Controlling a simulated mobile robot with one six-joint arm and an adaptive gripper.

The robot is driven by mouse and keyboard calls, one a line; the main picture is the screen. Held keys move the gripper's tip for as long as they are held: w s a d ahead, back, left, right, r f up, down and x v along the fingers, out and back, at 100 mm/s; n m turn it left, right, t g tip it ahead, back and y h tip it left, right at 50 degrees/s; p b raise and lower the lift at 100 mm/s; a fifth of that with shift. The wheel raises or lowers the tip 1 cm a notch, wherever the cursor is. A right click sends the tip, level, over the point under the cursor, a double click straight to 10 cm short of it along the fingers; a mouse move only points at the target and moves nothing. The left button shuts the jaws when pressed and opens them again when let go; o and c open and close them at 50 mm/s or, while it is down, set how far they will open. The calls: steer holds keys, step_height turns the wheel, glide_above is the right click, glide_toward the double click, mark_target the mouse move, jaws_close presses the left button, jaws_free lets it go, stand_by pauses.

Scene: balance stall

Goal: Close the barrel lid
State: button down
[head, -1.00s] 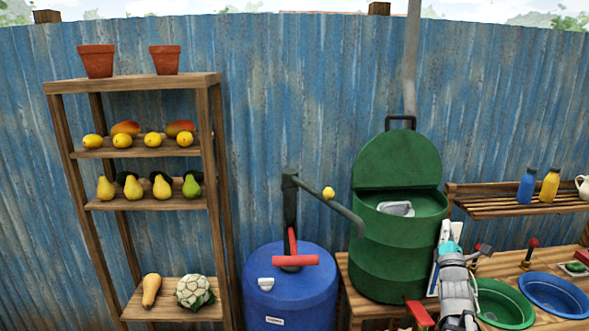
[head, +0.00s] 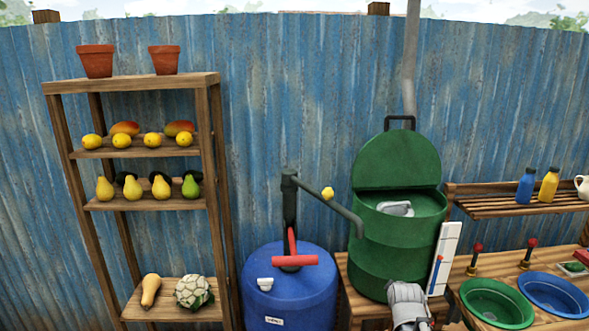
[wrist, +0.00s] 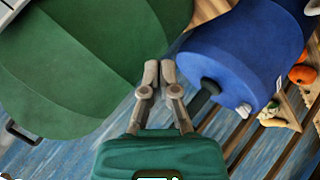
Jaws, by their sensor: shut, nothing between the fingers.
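The green barrel (head: 385,265) stands on a wooden stand at centre right. Its lid (head: 395,160) is open, tilted up at the back of the rim, with a dark handle (head: 399,121) on top. A grey metal object (head: 396,209) shows in the barrel's open top. In the wrist view the green barrel (wrist: 130,30) fills the upper left, and the lid handle (wrist: 18,135) is at lower left. My gripper (wrist: 160,70) is shut and empty, apart from the lid in that view. In the head view only my grey arm shows, low in front of the barrel; the fingers are hidden.
A blue drum (head: 290,300) with a pump and spout (head: 340,212) stands left of the barrel, the spout reaching to its side. A white board (head: 446,250), green basin (head: 497,302) and blue basin (head: 553,294) are at right. A wooden produce shelf (head: 130,84) stands at left.

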steer(key=s+a+f+m+g+y, duration=0.1)
steer(key=s+a+f+m+g, duration=0.2)
steer(key=s, duration=0.5)
steer(key=s+a+f+m+g+y, duration=0.1)
steer(key=s+a+f+m+g, duration=0.3)
steer(key=s+a+g, duration=0.3)
steer(key=s+a+m, duration=0.1)
steer(key=a, duration=0.2)
steer(key=shift+m+y, duration=0.3)
